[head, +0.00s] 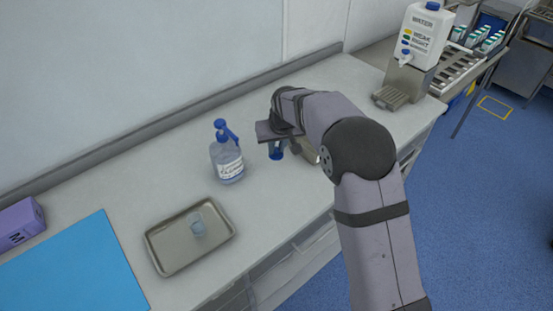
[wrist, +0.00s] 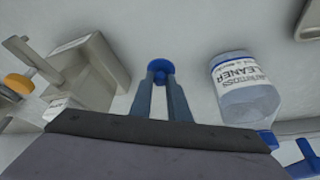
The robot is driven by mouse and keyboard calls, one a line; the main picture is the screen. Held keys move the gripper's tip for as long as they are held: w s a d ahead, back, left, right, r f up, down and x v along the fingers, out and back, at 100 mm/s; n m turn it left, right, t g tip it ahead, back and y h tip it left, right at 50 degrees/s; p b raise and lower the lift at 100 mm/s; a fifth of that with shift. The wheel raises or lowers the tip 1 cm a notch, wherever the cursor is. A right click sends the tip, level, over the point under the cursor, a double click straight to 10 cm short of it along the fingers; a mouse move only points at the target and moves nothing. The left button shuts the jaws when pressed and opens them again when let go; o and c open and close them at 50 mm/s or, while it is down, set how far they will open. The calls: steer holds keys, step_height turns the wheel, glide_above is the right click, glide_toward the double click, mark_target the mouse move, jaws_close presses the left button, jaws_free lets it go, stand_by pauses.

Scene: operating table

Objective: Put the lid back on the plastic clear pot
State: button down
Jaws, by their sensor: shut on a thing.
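The clear plastic pot (head: 197,225) stands in a shallow metal tray (head: 160,260) at the front left of the counter in the head view. My gripper (head: 276,153) is beyond the tray to its right, past the spray bottle. In the wrist view my gripper (wrist: 160,80) is shut on a round blue lid (wrist: 160,66), held at the fingertips. The lid's far side and its height above the counter are hard to tell. The pot does not show in the wrist view.
A blue-topped cleaner bottle (head: 227,163) stands between my gripper and the tray, and also shows in the wrist view (wrist: 244,90). A metal object (wrist: 90,68) stands left of the fingers. A water dispenser (head: 424,35) stands at back right, a blue mat (head: 75,270) at left.

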mark_target(276, 150)
step_height(276, 150, up, 4)
steer(key=shift+f+b, duration=0.2)
steer(key=shift+b, duration=0.15)
steer(key=shift+s+a+r, duration=0.1)
steer(key=shift+r, duration=0.05)
steer(key=s+a+r+n+g+y+p, duration=0.1)
steer(key=s+a+n+g+p, duration=0.2)
steer(key=s+a+n, duration=0.6)
steer(key=s+a+r+n+g+y+p, duration=0.1)
steer(key=s+a+r+n+g+p, duration=0.1)
steer(key=s+a+n, duration=0.7)
steer(key=s+n+g+p, duration=0.1)
steer(key=s+n, duration=0.1)
steer(key=s, duration=0.4)
steer(key=shift+a+r+g+y, duration=0.2)
steer(key=shift+a+g+y, duration=0.1)
steer(key=shift+g, duration=0.1)
steer(key=shift+f, duration=0.2)
steer(key=shift+w+f+b, duration=0.1)
steer(key=shift+f+b, duration=2.05)
steer(key=shift+f, duration=0.85)
